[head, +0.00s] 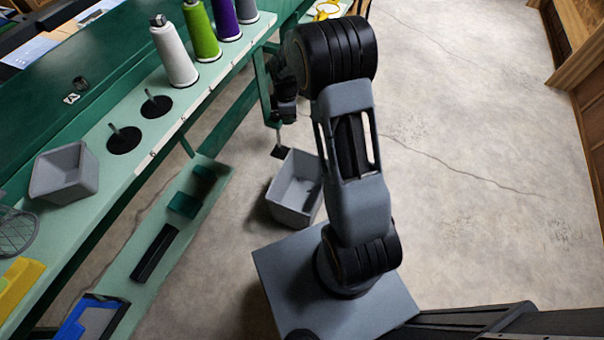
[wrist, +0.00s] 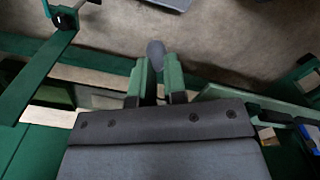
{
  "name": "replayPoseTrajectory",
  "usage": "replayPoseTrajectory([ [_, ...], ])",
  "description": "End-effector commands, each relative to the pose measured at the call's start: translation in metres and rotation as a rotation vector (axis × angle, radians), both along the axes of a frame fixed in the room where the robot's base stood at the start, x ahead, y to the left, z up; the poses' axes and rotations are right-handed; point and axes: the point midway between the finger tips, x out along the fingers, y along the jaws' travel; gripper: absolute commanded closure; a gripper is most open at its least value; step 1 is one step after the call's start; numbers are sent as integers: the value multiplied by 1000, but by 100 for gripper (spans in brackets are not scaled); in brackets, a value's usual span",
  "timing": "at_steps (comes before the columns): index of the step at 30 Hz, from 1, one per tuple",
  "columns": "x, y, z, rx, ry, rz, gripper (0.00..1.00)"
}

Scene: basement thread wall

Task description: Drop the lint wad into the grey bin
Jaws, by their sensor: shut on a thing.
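My gripper (wrist: 158,75) is shut on the lint wad (wrist: 156,52), a small dark grey rounded lump held between the tips of its two green fingers in the wrist view. In the head view the wad cannot be made out, and my wrist is a dark shape beside the green bench. A grey open-topped bin (head: 296,190) stands on the floor, close to my base and below the arm; its visible inside looks empty. A smaller grey open bin (head: 65,172) sits on the bench at the left.
The green bench (head: 150,155) runs along the left, with white, green and purple thread cones (head: 173,52) and two bare spindles. A lower shelf (head: 143,268) holds dark items and a blue tray. A bench leg stands near the floor bin. Concrete floor is clear at right.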

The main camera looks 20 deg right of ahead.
Motion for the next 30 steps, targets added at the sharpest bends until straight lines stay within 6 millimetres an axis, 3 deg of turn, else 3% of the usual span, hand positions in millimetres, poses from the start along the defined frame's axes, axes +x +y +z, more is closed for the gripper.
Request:
replayPoseTrajectory([
  [1,0,-6,-53,1,5,100,100],
  [3,0,-13,-93,2,5,250,100],
  [9,-3,-31,-190,2,3,628,100],
  [12,-5,-38,-226,2,2,775,100],
  [18,-8,-47,-271,0,1,973,100],
  [30,-10,-51,-299,0,0,1060,100],
])
